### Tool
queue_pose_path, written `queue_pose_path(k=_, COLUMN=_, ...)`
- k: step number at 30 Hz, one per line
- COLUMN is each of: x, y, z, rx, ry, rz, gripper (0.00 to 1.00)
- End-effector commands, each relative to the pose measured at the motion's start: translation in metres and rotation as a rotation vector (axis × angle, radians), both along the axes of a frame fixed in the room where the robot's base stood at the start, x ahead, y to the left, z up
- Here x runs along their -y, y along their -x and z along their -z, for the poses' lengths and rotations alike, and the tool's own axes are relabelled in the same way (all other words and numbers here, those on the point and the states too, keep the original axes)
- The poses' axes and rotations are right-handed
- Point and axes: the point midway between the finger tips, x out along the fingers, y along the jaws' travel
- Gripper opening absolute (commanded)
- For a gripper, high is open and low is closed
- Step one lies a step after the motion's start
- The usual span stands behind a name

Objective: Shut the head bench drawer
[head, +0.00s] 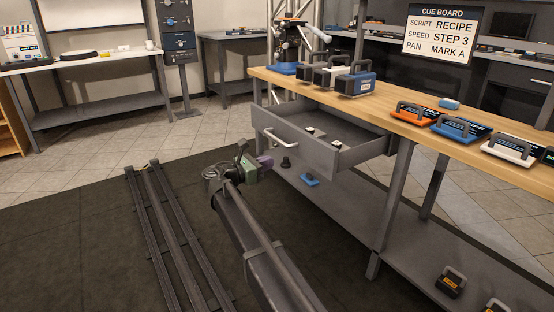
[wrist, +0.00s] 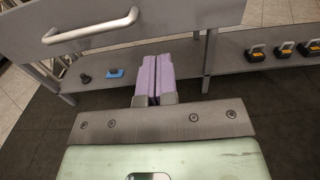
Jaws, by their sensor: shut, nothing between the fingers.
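The head bench drawer (head: 305,146) is grey and stands pulled out from under the wooden bench top. A few small dark and white items lie inside it. Its light bar handle (head: 281,138) is on the front face, and the handle shows at the upper left of the wrist view (wrist: 91,27). My gripper (head: 265,162) is in front of the drawer, a little below the handle in the head view. In the wrist view its purple fingers (wrist: 152,77) are together and empty, below the drawer front and apart from the handle.
A lower shelf (head: 343,206) holds a blue item (head: 309,180) and a dark knob-like item (head: 286,162). Floor rails (head: 168,235) lie at left.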

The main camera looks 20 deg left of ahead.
Motion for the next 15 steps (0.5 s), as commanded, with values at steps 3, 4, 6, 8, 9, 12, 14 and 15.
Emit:
queue_pose_path(k=3, x=0.014, y=-0.018, z=0.000, rx=0.000, ry=-0.001, rz=0.003, gripper=0.00)
queue_pose_path(k=4, x=0.017, y=-0.023, z=0.000, rx=0.000, ry=-0.001, rz=0.003, gripper=0.00)
queue_pose_path(k=6, x=0.027, y=-0.036, z=0.000, rx=0.000, ry=-0.001, rz=0.003, gripper=0.00)
queue_pose_path(k=8, x=0.035, y=-0.046, z=0.000, rx=0.000, ry=-0.002, rz=0.002, gripper=0.00)
queue_pose_path(k=9, x=0.040, y=-0.054, z=0.000, rx=0.000, ry=-0.002, rz=0.003, gripper=0.00)
queue_pose_path(k=12, x=0.053, y=-0.071, z=0.000, rx=0.000, ry=-0.002, rz=0.002, gripper=0.00)
queue_pose_path(k=14, x=0.060, y=-0.080, z=0.000, rx=0.000, ry=-0.002, rz=0.003, gripper=0.00)
queue_pose_path(k=15, x=0.064, y=-0.085, z=0.000, rx=0.000, ry=-0.002, rz=0.002, gripper=0.00)
